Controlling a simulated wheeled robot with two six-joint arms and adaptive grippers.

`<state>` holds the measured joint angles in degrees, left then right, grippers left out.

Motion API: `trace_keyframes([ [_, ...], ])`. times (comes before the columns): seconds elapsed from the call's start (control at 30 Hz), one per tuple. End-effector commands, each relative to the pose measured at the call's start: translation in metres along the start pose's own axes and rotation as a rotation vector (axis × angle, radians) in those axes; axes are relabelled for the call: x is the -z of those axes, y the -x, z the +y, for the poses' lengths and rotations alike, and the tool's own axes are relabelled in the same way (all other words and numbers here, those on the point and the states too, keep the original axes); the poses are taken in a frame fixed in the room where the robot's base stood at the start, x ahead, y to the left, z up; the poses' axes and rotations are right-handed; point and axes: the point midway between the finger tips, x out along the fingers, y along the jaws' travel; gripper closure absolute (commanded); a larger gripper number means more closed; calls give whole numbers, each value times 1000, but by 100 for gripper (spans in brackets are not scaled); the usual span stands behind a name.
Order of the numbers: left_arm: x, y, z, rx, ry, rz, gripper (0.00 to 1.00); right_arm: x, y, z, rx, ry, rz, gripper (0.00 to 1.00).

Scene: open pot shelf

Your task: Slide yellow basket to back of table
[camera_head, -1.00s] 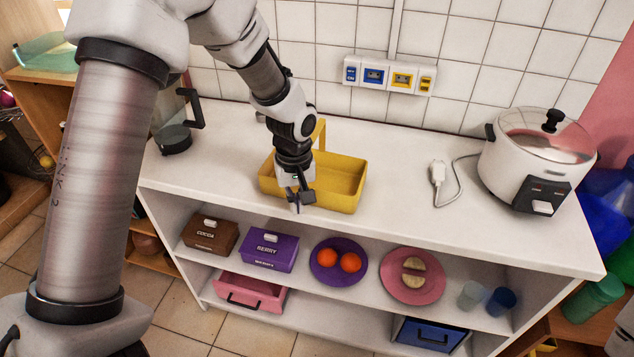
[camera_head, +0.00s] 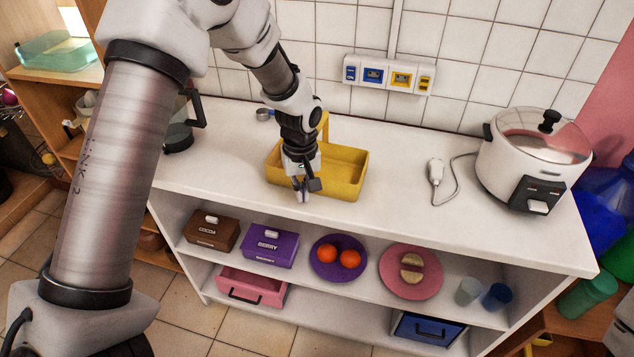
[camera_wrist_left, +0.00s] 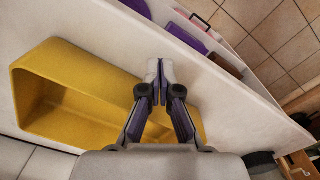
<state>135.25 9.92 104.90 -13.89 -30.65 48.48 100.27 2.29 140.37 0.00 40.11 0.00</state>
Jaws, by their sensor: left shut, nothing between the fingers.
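The yellow basket (camera_head: 342,172) stands upright on the white tabletop (camera_head: 420,215), with an upright handle at its back left. It looks empty. My left gripper (camera_head: 303,197) is shut with nothing between its fingers, at the basket's front side, left of its middle. The gripper hides part of the basket's front wall. In the left wrist view the basket (camera_wrist_left: 45,70) lies behind and left of the shut fingertips (camera_wrist_left: 160,75), which reach past its near rim over the table. I cannot tell whether they touch the basket. My right gripper is not in view.
A white rice cooker (camera_head: 530,160) stands at the right, with a white plug (camera_head: 435,172) and cable beside it. A dark-handled jug (camera_head: 180,132) is at the left. The tiled wall (camera_head: 450,60) closes the back. A strip of bare table lies behind the basket.

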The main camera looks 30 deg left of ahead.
Motion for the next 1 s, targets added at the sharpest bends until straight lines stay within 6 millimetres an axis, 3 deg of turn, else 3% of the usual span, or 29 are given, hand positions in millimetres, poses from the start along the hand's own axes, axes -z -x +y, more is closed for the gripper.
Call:
trace_keyframes([
  [1.0, 25, 0, 16, 0, 1, 0, 100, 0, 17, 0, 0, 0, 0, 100],
])
